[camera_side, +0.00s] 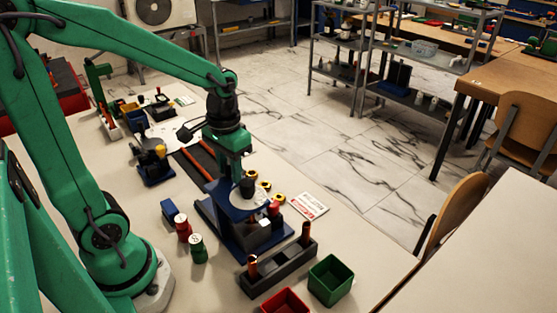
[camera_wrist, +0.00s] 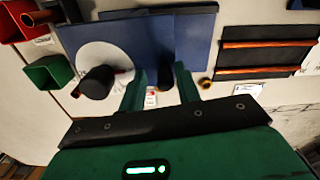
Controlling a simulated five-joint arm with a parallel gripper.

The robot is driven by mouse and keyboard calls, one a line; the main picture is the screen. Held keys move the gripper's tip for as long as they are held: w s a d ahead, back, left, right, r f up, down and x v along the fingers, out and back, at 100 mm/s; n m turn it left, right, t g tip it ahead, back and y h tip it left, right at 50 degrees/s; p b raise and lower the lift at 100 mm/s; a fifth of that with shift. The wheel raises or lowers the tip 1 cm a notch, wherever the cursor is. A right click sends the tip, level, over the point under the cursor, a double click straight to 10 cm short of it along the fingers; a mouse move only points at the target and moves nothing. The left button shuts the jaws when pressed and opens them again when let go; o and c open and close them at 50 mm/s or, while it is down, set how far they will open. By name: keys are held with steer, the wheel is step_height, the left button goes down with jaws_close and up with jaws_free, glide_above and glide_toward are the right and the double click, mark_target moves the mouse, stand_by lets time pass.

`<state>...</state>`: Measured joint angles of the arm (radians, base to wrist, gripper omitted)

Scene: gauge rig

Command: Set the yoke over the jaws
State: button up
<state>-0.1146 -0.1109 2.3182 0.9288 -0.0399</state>
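The rig (camera_side: 262,236) is a dark blue base on the bench. Above it is a flat blue plate (camera_side: 217,192) with a pale disc (camera_side: 236,201) and a black knob (camera_side: 247,188); I take this plate to be the yoke. The wrist view shows the plate (camera_wrist: 138,30), disc (camera_wrist: 88,54) and knob (camera_wrist: 97,83) as well. My gripper (camera_side: 234,172) is at the plate's far edge. In the wrist view its green fingertips (camera_wrist: 161,78) stand apart, with a dark post between them. I cannot tell if they touch it. The jaws under the plate are mostly hidden.
A dark rack (camera_side: 280,268) with orange-brown pegs, a green bin (camera_side: 331,280) and a red bin (camera_side: 285,301) stand in front. Red (camera_side: 183,228) and green (camera_side: 197,248) cylinders and a blue block (camera_side: 170,211) are left of the rig. A printed card (camera_side: 308,205) lies right.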

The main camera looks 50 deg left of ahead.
steer(key=shift+a+r, duration=0.1)
steer(key=shift+r, duration=0.05)
steer(key=shift+r, duration=3.8)
steer(key=shift+s, duration=0.1)
steer(key=shift+s+d+r+m+t, duration=0.3)
steer(key=shift+s+d+t, duration=0.25)
steer(key=shift+s+t, duration=0.4)
steer(key=shift+s+d+r+m+t, duration=0.35)
steer(key=shift+s+d+t, duration=0.25)
steer(key=shift+s+t, duration=0.3)
steer(key=shift+s+d+r+m+t, duration=0.3)
steer(key=shift+s+d+t, duration=0.25)
steer(key=shift+s+t, duration=0.4)
